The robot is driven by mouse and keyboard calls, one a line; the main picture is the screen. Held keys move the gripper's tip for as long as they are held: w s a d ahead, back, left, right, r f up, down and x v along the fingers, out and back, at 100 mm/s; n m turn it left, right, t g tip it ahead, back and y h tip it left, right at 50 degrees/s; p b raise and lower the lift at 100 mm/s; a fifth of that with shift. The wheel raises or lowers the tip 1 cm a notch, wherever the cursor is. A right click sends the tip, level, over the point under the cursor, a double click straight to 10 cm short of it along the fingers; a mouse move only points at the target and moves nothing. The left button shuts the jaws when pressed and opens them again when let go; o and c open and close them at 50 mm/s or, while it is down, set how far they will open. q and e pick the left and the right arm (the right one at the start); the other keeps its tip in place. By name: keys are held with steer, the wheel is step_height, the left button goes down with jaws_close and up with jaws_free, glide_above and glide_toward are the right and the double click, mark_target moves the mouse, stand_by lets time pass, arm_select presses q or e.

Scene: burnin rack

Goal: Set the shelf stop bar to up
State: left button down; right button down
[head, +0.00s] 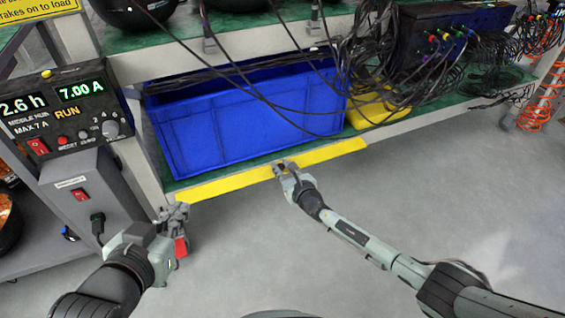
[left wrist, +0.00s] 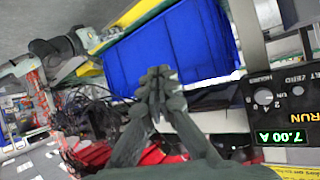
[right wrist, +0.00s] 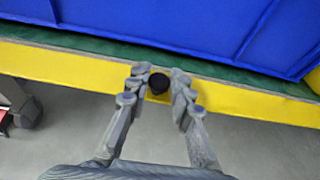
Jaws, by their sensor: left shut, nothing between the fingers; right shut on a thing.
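The shelf stop bar (head: 325,154) is a long yellow bar along the front edge of the lower green shelf, below a blue crate. It also shows in the right wrist view (right wrist: 235,97), with a round black knob (right wrist: 158,83) on it. My right gripper (head: 286,167) is at the middle of the bar, its fingers on either side of the knob, shut on it; its fingers also show in the right wrist view (right wrist: 160,88). My left gripper (head: 178,212) is shut and empty, just below the bar's left end; it also shows in the left wrist view (left wrist: 158,82).
The blue crate (head: 245,125) stands on the shelf behind the bar. Black cables (head: 350,65) hang over it. A yellow object (head: 378,108) sits right of the crate. A control panel (head: 68,110) reading 7.00 A stands at left. The floor in front is clear.

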arm_select(q)
steer(key=s+a+f+n+g+y+p, duration=0.1)
steer(key=s+a+f+g+y+p, duration=0.3)
steer(key=s+a+f+g, duration=0.55)
arm_select(e)
steer(key=shift+w+d+r+g+h, duration=0.1)
steer(key=shift+w+r+g+h, duration=0.25)
steer(key=shift+r+g, duration=0.25)
steer(key=g+p, duration=0.1)
steer(key=p, duration=0.4)
steer(key=shift+w+a+r+g, duration=0.2)
steer(key=shift+w+r+g, duration=0.1)
steer(key=shift+g, duration=0.1)
arm_select(q)
step_height(320, 180, down, 15)
steer(key=s+a, duration=0.1)
steer(key=s, duration=0.1)
steer(key=shift+a+n+h+p, duration=0.3)
steer(key=shift+a+p, duration=0.1)
arm_select(e)
steer(key=shift+f+h, duration=0.1)
steer(key=shift+h, duration=0.15)
steer(key=c, duration=1.4)
jaws_free()
steer(key=shift+o, duration=0.2)
steer(key=shift+s, duration=0.1)
